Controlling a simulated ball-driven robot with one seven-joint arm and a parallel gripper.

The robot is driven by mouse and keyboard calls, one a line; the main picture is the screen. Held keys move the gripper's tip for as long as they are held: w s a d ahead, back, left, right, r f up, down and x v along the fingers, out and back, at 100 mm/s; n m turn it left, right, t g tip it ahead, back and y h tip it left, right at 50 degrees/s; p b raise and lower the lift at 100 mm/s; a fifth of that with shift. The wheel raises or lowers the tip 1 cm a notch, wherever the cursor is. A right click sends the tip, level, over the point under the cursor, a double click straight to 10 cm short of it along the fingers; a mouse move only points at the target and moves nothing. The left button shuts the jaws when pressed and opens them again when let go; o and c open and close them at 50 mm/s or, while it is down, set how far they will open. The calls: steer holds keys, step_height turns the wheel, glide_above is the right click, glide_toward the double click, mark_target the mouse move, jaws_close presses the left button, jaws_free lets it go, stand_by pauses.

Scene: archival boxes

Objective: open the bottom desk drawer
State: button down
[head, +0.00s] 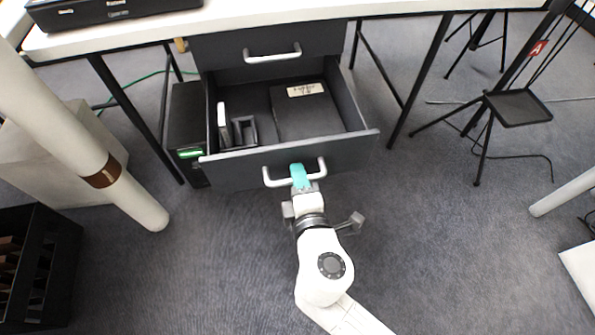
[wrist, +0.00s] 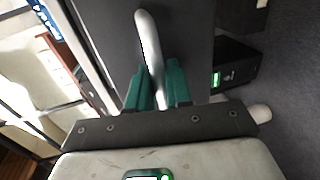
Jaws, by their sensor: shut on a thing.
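The bottom desk drawer (head: 240,172) stands pulled out below the desk in the head view, with its inside showing. A dark box with a pale label (head: 303,114) and small upright items (head: 225,125) lie in it. My gripper (head: 300,177), with teal fingers, is at the drawer's white bar handle (head: 272,181). In the wrist view my gripper (wrist: 158,88) is shut on the same handle (wrist: 147,40), one teal finger on each side. The closed drawer above (head: 220,50) has its own white handle (head: 272,56).
A black computer case (head: 188,130) stands left of the drawer. A white post (head: 130,195) and a black crate (head: 45,265) are at the left. A black stand (head: 518,107) is at the right. Carpet (head: 450,250) is clear at front right.

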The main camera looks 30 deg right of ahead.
steer(key=c, duration=1.2)
jaws_free()
steer(key=shift+c, duration=0.2)
steer(key=p+v, duration=0.1)
steer(key=v, duration=1)
steer(key=shift+p, duration=0.3)
steer(key=shift+w+f, duration=0.1)
